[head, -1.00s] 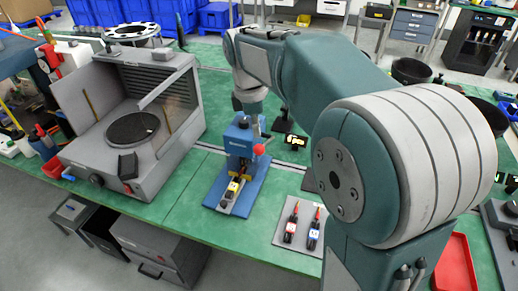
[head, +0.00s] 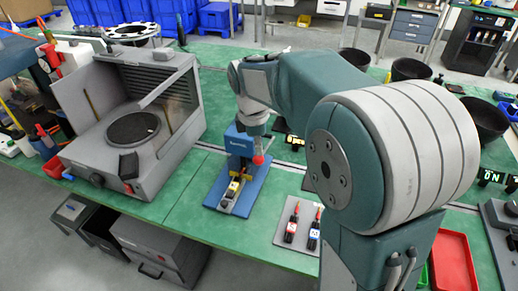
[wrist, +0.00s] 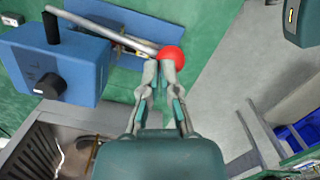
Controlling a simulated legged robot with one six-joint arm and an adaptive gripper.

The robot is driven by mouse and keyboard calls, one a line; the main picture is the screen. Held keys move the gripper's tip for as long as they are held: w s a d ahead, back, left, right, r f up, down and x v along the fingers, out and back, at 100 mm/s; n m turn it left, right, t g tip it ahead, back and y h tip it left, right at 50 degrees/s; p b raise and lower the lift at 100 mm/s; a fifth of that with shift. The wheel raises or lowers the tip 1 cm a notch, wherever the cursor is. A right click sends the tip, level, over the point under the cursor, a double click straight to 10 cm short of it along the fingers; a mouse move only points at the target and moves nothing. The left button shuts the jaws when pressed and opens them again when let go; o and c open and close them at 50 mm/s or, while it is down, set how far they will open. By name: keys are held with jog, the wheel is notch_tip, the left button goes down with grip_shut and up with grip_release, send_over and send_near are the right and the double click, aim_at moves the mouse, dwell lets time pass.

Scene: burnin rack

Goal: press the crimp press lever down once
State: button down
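The blue crimp press (head: 238,142) stands on a blue base plate on the green table, left of my arm. It also shows at the upper left of the wrist view (wrist: 55,65). Its grey lever (wrist: 105,32) ends in a red ball (wrist: 171,59), which shows in the head view (head: 258,160) at the press's right front. My gripper (wrist: 160,66) has its fingers drawn together, with no object seen between them. The fingertips are at the ball and overlap it in the wrist view; I cannot tell for certain whether they touch.
A yellow-and-black part (head: 233,187) sits on the press base. A grey cabinet-like machine (head: 125,120) stands at left. A red bin (head: 454,262) is at right. Green table lies bare around the press.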

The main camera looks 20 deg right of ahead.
jog(key=shift+f, duration=1.35)
jog(key=shift+a, duration=0.1)
jog(key=shift+w+a+r, duration=0.2)
jog(key=shift+a+r, duration=0.05)
jog(key=shift+a, duration=0.45)
jog(key=shift+w+a+r, duration=0.2)
jog(key=shift+a+r, duration=0.05)
jog(key=shift+a, duration=0.45)
notch_tip(320, 180, up, 12)
jog(key=a, duration=0.1)
jog(key=shift+w+a, duration=0.15)
jog(key=shift+w, duration=0.1)
jog(key=shift+f, duration=0.1)
